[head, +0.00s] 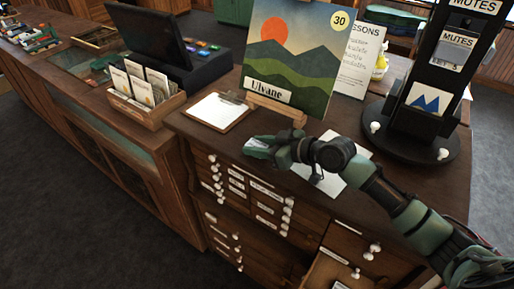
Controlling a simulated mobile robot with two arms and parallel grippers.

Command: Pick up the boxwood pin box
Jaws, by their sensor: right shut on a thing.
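My right gripper (258,149) reaches in from the lower right, over the front edge of the wooden drawer cabinet (215,141). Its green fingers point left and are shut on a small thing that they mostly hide. I cannot make out what that thing is, and I see no boxwood pin box clearly anywhere else. The cabinet front has several small labelled drawers (265,196) with white knobs, below the gripper. My left gripper is not in view.
A clipboard (216,111), a landscape picture (290,60) on a wooden stand and a black mutes display (440,75) stand on the cabinet top. A drawer (328,272) at the bottom looks pulled out. A card box (147,108) sits on the left counter.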

